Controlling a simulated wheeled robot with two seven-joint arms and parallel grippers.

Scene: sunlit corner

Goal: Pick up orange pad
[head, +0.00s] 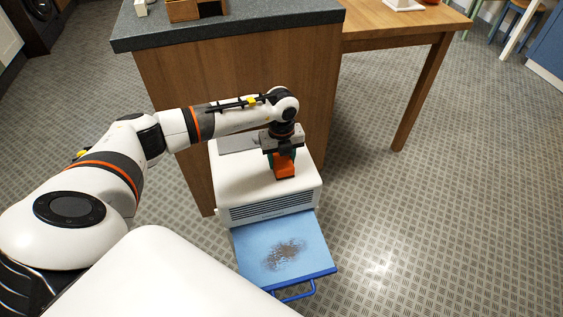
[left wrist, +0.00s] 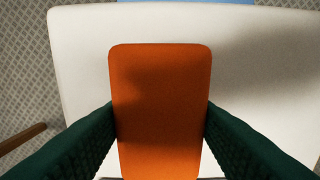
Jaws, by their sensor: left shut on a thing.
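The orange pad (head: 286,170) is a small block with rounded corners, at the top of a white box-like unit in the head view. In the left wrist view the orange pad (left wrist: 160,100) fills the middle, between two dark green fingers. My left gripper (head: 283,158) points down over the white unit and is shut on the pad, one finger on each side. I cannot tell whether the pad touches the white unit (head: 240,186) under it. My right gripper is not in view.
A blue tray (head: 308,236) with a brown dirty patch (head: 284,254) and a blue handle sticks out from the front of the unit. A wooden counter (head: 170,90) stands close behind, and a wooden table (head: 400,44) is at the upper right. The floor at right is clear.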

